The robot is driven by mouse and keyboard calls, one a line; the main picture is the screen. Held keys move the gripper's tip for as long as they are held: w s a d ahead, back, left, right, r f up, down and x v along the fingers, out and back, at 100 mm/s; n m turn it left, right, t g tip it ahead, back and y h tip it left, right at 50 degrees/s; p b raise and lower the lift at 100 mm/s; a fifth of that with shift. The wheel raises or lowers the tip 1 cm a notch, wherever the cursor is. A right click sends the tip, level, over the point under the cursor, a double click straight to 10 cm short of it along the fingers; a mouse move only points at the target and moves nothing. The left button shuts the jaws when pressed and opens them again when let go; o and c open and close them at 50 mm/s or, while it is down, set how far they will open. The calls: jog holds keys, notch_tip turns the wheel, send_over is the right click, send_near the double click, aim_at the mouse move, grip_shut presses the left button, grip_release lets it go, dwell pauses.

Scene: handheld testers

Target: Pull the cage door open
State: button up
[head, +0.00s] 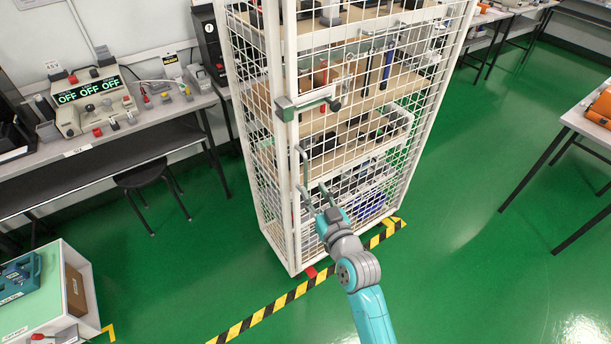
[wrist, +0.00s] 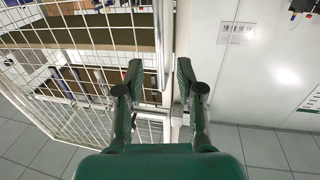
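The cage (head: 350,139) is a tall white wire-mesh cabinet with a mesh door on its front. A vertical bar handle (head: 302,165) sits at the left edge of the door. The door appears closed against the frame. My gripper (head: 316,192) is at the front of the cage, near the handle's lower part. In the wrist view my gripper (wrist: 159,75) has its green fingers apart, and the pale handle bar (wrist: 161,45) shows between the fingers, nearer the left one. Contact is not visible.
Yellow-black floor tape (head: 270,312) runs before the cage. A low white cart (head: 88,300) is at bottom left, a table (head: 590,125) at right. Green floor (head: 470,230) is clear between.

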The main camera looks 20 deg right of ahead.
aim_at(306, 177)
jog(key=w, duration=0.6)
jog(key=shift+w+a, duration=0.4)
grip_shut()
